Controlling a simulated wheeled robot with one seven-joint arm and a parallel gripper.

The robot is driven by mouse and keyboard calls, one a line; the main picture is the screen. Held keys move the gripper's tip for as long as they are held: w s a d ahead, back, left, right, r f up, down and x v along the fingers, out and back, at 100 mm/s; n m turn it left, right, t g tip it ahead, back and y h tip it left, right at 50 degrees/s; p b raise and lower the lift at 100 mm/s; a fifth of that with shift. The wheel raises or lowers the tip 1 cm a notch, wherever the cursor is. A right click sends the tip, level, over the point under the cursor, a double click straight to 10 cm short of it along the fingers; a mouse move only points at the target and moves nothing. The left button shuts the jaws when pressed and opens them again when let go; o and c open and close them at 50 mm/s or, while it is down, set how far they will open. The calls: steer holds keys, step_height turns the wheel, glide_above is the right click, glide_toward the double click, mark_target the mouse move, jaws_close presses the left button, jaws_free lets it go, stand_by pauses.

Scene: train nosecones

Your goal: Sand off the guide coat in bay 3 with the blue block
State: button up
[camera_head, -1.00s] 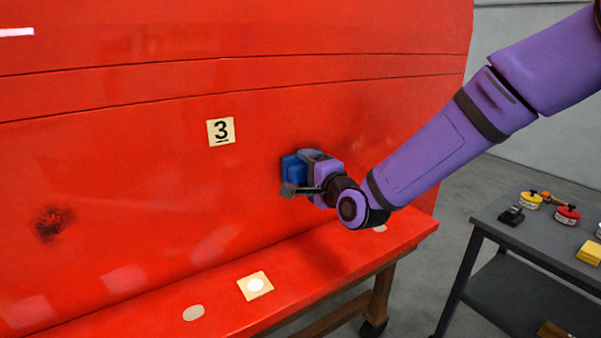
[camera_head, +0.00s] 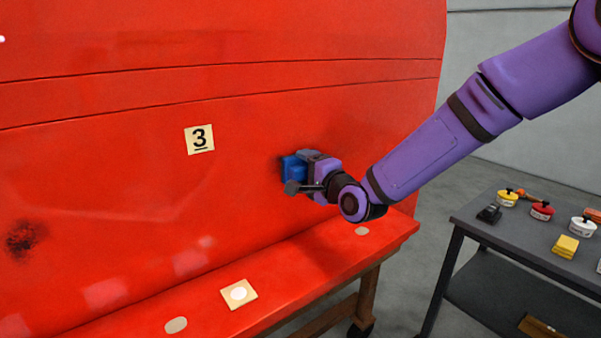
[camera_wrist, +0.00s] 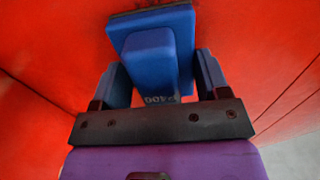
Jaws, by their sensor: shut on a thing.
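My gripper (camera_head: 312,174) is shut on the blue block (camera_head: 292,169). In the wrist view the block (camera_wrist: 145,62) sits between the two fingers (camera_wrist: 158,80), its dark-edged face toward the red panel. The block is at the panel or very close; I cannot tell whether it touches. The red nosecone panel (camera_head: 120,170) carries a "3" label (camera_head: 199,139), left of and a little above the block. A speckled dark patch of coat (camera_head: 22,238) shows at the far lower left. A faint dark area beside the block could be coat or shadow.
A red ledge (camera_head: 300,262) runs below the panel, with a square marker plate (camera_head: 239,294) on it. At right, a dark cart (camera_head: 500,230) holds a yellow block (camera_head: 566,246), several lidded pots and a black tool (camera_head: 489,214). Grey floor lies between.

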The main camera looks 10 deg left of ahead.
mark_target(266, 174)
steer(key=shift+w+d, duration=0.6)
steer(key=shift+w, duration=0.15)
steer(key=shift+s+a, duration=1.8)
steer(key=shift+s, duration=0.25)
steer(key=shift+s+a, duration=1.8)
steer(key=shift+s, duration=0.2)
steer(key=shift+r, duration=0.1)
steer(key=shift+w, duration=0.1)
steer(key=shift+c, duration=0.4)
steer(key=shift+w+d, duration=1.15)
steer(key=shift+w, duration=0.2)
steer(key=shift+w+d, duration=1.15)
steer(key=shift+w, duration=0.25)
steer(key=shift+w+d, duration=1.15)
steer(key=shift+w, duration=0.2)
steer(key=shift+s, duration=0.1)
